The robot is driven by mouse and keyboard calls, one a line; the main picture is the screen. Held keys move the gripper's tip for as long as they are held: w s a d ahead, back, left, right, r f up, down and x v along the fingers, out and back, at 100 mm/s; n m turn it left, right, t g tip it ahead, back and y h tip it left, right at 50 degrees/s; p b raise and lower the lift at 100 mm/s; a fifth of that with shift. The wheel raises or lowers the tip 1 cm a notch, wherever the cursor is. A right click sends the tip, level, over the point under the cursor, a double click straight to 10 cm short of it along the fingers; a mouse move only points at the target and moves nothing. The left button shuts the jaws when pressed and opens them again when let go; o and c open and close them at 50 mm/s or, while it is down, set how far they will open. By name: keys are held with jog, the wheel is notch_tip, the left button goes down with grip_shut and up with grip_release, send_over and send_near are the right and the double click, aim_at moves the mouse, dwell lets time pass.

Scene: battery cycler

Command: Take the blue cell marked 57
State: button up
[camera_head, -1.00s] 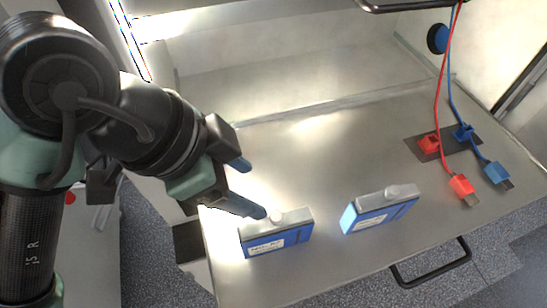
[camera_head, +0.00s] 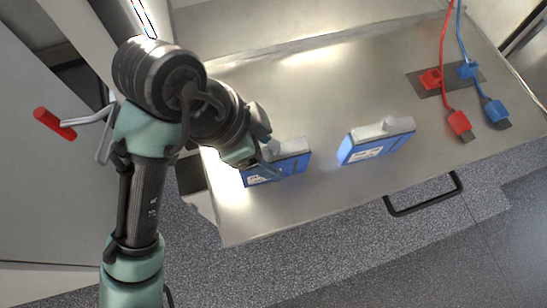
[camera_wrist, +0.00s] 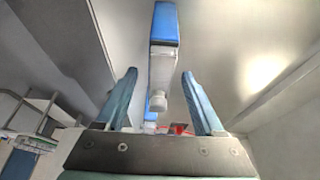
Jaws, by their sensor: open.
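Two blue cells with grey tops and a round knob stand on the metal shelf. Their labels are too small to read, so I cannot tell which is marked 57. My gripper (camera_head: 268,158) is open at the left cell (camera_head: 291,166) and hides part of it. The right cell (camera_head: 377,143) stands clear of my gripper. In the wrist view, a cell (camera_wrist: 164,24) with its knob appears between the two open fingers of my gripper (camera_wrist: 158,72). I cannot tell whether the fingers touch it.
The metal shelf (camera_head: 330,95) has free room behind the cells. Red (camera_head: 459,124) and blue (camera_head: 495,111) connectors on cables lie at the right. A black handle (camera_head: 425,196) sticks out at the front edge. A red-ended lever (camera_head: 55,124) is at the left.

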jog(key=shift+x, duration=1.4)
jog(key=shift+c, duration=0.2)
grip_shut()
jog(key=shift+r, duration=0.1)
